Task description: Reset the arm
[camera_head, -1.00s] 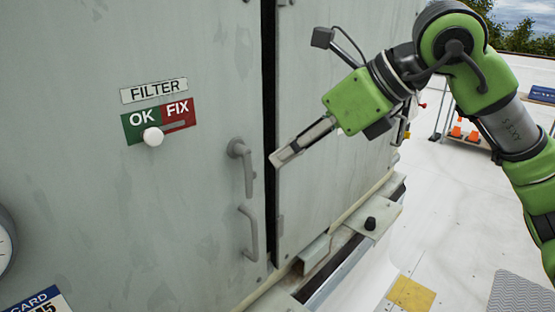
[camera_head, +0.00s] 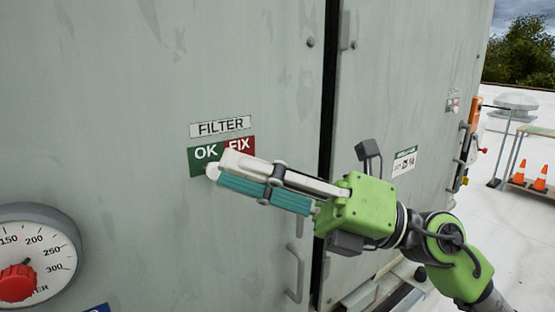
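My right gripper (camera_head: 222,172) is in front of the filter indicator on the grey cabinet door. Its arm comes in from the lower right. Its fingers point left, one whitish and one with a teal pad, and their tips overlap the lower edge of the green OK (camera_head: 204,153) and red FIX (camera_head: 241,144) plate. The white slider knob is mostly or wholly hidden behind the fingertips, so I cannot tell whether they touch it or how far apart they are. My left gripper is out of view.
The FILTER label (camera_head: 221,126) is above the plate. A round gauge (camera_head: 55,240) with a red knob (camera_head: 17,283) is at the lower left. A door handle (camera_head: 296,272) is below the gripper. Orange cones (camera_head: 540,178) stand on a shelf at the far right.

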